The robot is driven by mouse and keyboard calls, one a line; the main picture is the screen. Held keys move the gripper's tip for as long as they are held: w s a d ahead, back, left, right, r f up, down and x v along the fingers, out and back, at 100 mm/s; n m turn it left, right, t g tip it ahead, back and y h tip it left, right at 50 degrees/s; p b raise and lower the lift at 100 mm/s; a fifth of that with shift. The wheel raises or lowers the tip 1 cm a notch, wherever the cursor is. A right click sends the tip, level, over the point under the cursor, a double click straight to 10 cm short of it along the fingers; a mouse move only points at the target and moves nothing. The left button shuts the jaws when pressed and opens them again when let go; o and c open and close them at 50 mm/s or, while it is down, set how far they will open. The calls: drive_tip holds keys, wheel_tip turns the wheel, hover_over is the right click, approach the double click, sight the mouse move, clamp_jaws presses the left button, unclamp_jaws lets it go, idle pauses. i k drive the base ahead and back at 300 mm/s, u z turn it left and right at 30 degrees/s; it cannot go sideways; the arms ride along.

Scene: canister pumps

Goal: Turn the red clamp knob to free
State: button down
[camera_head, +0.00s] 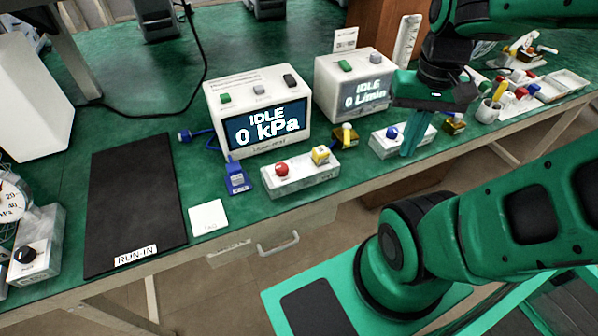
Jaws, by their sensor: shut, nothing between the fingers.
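A red knob (282,169) sits on the left part of a white block (300,181) near the front edge of the green bench. A yellow knob (320,154) is on the same block, to its right. Which way the red knob is turned is too small to tell. My gripper (409,150) is to the right, apart from the red knob. It points down in front of a second white block (427,141) with a blue knob (392,132), partly hiding that block. Its fingers are together and hold nothing; whether they touch the block cannot be told.
Two white pump boxes stand behind, reading "IDLE 0 kPa" (264,126) and "IDLE 0 L/min" (364,94). A blue fitting (236,181), a white card (208,217) and a black "RUN-IN" mat (134,205) lie left. Small parts and trays (556,82) crowd the right.

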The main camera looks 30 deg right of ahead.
sight(282, 169)
drive_tip(key=u, duration=0.7)
drive_tip(key=k, duration=1.2)
drive_tip(key=z, duration=0.75)
drive_tip(key=i, duration=1)
drive_tip(key=u, duration=0.05)
